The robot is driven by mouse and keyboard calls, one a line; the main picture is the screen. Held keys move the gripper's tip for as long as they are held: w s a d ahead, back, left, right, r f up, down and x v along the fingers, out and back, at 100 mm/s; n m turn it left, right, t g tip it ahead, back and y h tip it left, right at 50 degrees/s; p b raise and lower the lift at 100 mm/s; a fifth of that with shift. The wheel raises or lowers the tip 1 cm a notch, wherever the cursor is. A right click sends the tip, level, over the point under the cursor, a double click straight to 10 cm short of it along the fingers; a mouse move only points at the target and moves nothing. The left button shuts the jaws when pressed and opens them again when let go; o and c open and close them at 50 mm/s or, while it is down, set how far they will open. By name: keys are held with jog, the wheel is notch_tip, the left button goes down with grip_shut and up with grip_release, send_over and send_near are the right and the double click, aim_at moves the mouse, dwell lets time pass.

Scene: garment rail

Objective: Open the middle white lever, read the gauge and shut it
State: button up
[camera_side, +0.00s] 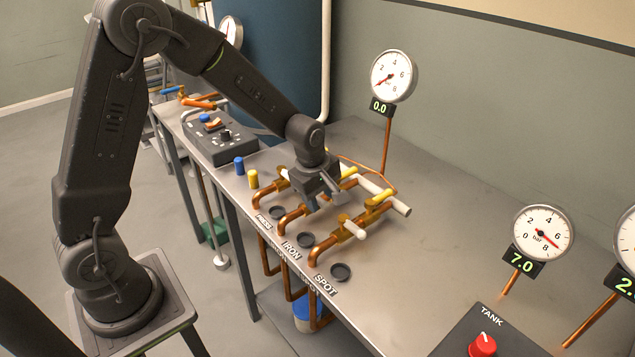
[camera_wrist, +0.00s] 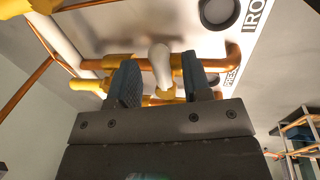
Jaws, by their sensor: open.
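The middle copper pipe, behind the IRON label (camera_side: 291,250), lies under my gripper (camera_side: 325,190). In the wrist view, the white lever (camera_wrist: 160,62) on this pipe (camera_wrist: 102,61) stands between the two dark fingers of my gripper (camera_wrist: 160,80). The fingers are apart, and I see a gap beside the lever; contact is not clear. My gripper hides this lever in the side view. The round gauge (camera_side: 393,72) on a copper stem behind the pipes has its red needle near zero, and its display (camera_side: 380,107) reads 0.0.
The SPOT pipe's white lever (camera_side: 353,229) stands close in front. Yellow valve parts (camera_side: 383,196) and a white cross-pipe (camera_side: 400,207) lie behind. A TANK gauge (camera_side: 543,233) reads 7.0. A control box (camera_side: 220,137) stands at the left. The bench's back right is clear.

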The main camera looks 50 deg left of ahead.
notch_tip(320, 180, up, 13)
jog(key=s, duration=0.2)
jog(key=shift+s+r, duration=0.2)
jog(key=shift+s, duration=0.1)
jog(key=s+d+r+m+t, duration=0.1)
jog(key=s+r+m, duration=0.1)
jog(key=s+m, duration=0.7)
jog(key=s+d+r+m+t, duration=0.2)
jog(key=s+r+m, duration=0.1)
jog(key=s+m, duration=0.6)
jog(key=shift+s+d, duration=0.15)
jog(key=shift+s, duration=0.5)
